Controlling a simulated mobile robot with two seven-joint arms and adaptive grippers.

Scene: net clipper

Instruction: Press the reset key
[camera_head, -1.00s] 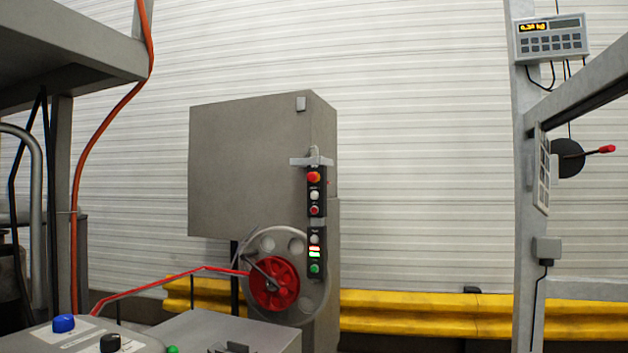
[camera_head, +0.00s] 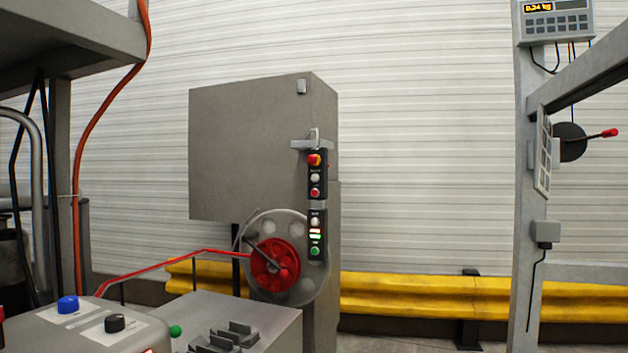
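A grey machine cabinet (camera_head: 255,150) stands in the middle against the wall. Its right front edge carries an upper button box (camera_head: 317,190) with a red and yellow knob (camera_head: 314,160), a white button (camera_head: 315,177) and a red button (camera_head: 315,192). Below is a second box with a white button (camera_head: 315,221), red and green lit displays and a green button (camera_head: 315,250). The labels are too small to read, so I cannot tell which is the reset key. Neither of my grippers is in view.
A grey console (camera_head: 80,335) with blue (camera_head: 68,304) and black (camera_head: 115,323) knobs is at the lower left. A spool with a red hub (camera_head: 275,264) sits under the cabinet. A scale display (camera_head: 553,20) tops the right post. A yellow guard rail (camera_head: 410,295) runs behind.

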